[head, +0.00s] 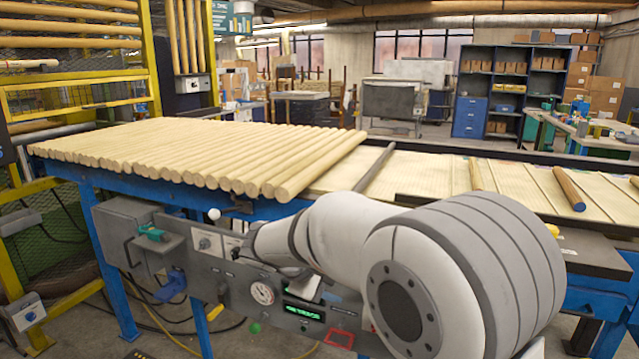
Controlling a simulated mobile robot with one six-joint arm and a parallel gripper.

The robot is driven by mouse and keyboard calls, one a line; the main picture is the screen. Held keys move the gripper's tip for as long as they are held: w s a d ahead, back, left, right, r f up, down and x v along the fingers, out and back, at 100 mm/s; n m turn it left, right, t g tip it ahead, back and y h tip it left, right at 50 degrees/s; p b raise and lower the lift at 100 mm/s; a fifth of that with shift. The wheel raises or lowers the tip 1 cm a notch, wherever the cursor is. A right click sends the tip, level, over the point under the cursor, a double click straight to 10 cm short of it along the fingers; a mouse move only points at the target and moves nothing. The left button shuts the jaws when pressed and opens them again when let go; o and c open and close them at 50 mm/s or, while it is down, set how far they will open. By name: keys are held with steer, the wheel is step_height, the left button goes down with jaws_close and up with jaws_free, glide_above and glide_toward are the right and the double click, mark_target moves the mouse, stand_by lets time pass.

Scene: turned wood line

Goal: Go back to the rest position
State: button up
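My white arm reaches from the lower right across the front of the line, over the control panel. Its large rounded joint fills the lower right of the head view, and the thinner part points left. My gripper's fingers cannot be made out; my own arm links hide part of the area in front of the panel. Whether anything is held does not show. The grey control panel (205,275) carries a round gauge, a green lit display (303,312) and a red-framed part (340,338). A white ball knob (214,214) stands at its top edge.
Many wooden rods (200,155) lie side by side on the blue-framed table (125,300). A dark rod (376,166) and a brown, dark-ended rod (569,189) lie farther right. A yellow frame (155,60) stands left. Shelves (510,85) and open floor lie behind.

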steer(key=s+d+r+m+g+y+p, duration=0.35)
steer(key=s+d+r+p, duration=0.3)
steer(key=s+d, duration=0.4)
steer(key=s+r+m+y+p, duration=0.4)
steer(key=s+m+p, duration=0.2)
steer(key=s, duration=0.8)
steer(key=shift+d+m+p, duration=0.3)
steer(key=shift+d+m, duration=0.1)
steer(key=shift+m, duration=0.05)
steer(key=shift+r+t, duration=0.1)
steer(key=shift+t, duration=0.15)
